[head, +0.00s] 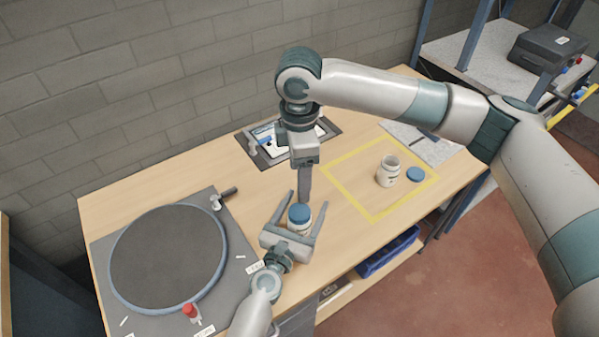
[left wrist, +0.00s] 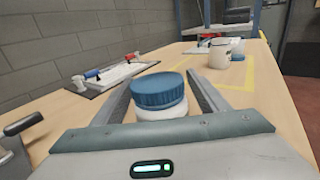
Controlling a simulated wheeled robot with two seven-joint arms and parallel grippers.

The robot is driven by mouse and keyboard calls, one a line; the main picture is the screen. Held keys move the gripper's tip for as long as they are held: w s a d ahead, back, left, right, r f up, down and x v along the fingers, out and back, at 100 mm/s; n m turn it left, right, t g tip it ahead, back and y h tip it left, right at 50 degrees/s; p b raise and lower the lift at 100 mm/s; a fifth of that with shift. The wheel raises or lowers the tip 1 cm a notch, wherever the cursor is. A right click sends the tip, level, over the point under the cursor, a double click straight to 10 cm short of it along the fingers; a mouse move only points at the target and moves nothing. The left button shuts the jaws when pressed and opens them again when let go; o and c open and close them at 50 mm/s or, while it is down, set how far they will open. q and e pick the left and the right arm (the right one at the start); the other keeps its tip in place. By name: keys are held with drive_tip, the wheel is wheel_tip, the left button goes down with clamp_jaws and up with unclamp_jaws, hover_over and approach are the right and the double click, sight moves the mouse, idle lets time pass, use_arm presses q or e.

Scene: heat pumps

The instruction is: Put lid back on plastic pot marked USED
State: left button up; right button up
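A white pot (head: 388,173) stands upright without its lid inside a yellow taped square; its label is too small to read. A blue lid (head: 415,174) lies on the table just right of it. Both also show at the back of the left wrist view, pot (left wrist: 220,53) and lid (left wrist: 238,48). A second white pot with a blue lid (head: 299,214) on it stands between the spread fingers of my left gripper (head: 304,212); gaps show beside it in the left wrist view (left wrist: 160,92).
A round dark plate on a grey base (head: 168,245) with a red-knobbed valve fills the table's left. A framed tray (head: 287,138) lies near the wall. A grey speckled board (head: 420,143) lies at the back right.

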use_arm(q)
drive_tip(key=shift+s, duration=0.1)
drive_tip(key=b+v, duration=0.3)
drive_tip(key=v, duration=1.3)
drive_tip(key=shift+s+f+b, duration=0.15)
drive_tip(key=shift+b, duration=0.15)
drive_tip(key=shift+s+a, duration=0.2)
drive_tip(key=shift+s, duration=0.2)
drive_tip(key=shift+s, duration=0.15)
